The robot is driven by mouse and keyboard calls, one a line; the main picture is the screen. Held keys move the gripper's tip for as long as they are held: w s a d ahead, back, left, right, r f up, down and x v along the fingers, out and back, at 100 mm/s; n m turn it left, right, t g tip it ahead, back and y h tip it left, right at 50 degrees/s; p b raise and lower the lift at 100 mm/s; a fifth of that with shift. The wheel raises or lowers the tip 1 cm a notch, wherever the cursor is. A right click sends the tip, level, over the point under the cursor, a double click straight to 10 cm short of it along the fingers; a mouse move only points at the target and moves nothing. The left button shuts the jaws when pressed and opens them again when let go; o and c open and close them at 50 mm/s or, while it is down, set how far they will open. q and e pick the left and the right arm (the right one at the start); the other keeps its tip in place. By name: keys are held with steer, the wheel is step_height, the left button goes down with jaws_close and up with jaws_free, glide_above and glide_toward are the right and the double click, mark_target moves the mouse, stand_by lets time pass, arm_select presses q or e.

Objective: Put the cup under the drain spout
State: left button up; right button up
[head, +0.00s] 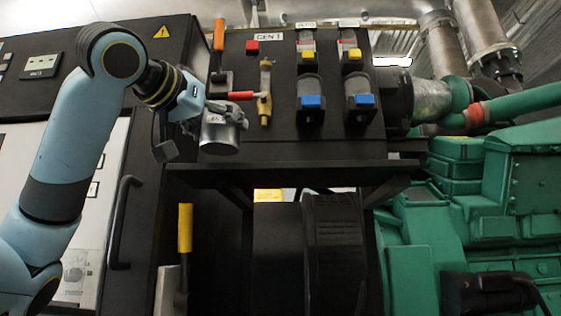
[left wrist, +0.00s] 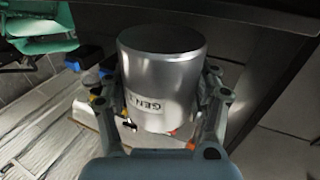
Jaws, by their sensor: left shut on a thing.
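The cup is a silver metal cylinder (head: 220,139) with a white label; in the left wrist view the cup (left wrist: 160,60) shows a label starting "GEN". My left gripper (head: 222,112) is shut around it and holds it in the air in front of the dark panel. In the left wrist view the fingers of my left gripper (left wrist: 162,100) lie on both sides of the cup. A brass fitting (head: 265,95) with a red lever hangs on the panel, right of the cup; its lower end looks like a spout. The cup is beside it and lower, not beneath it. My right gripper is not in view.
Two filter units with blue bases (head: 311,102) hang right of the brass fitting. A black shelf (head: 290,174) runs below the panel. An orange-handled lever (head: 219,36) and a yellow handle (head: 185,228) stand near my left arm. A green engine (head: 480,220) fills the right.

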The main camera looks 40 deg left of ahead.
arm_select(q)
steer(key=w+p, duration=0.1)
steer(key=w, duration=0.3)
steer(key=w+a+p, duration=0.1)
steer(key=w, duration=0.3)
steer(key=w+a+p, duration=0.1)
steer(key=w, duration=0.5)
steer(key=w+p, duration=0.1)
steer(key=shift+w+a+f, duration=0.2)
steer(key=shift+w, duration=0.15)
steer(key=shift+f, duration=0.15)
steer(key=shift+s, duration=0.25)
steer(key=shift+w+f, duration=0.1)
steer(key=shift+f, duration=0.1)
steer(key=o, duration=1.3)
steer(key=shift+c, duration=0.2)
steer(key=shift+r, duration=0.15)
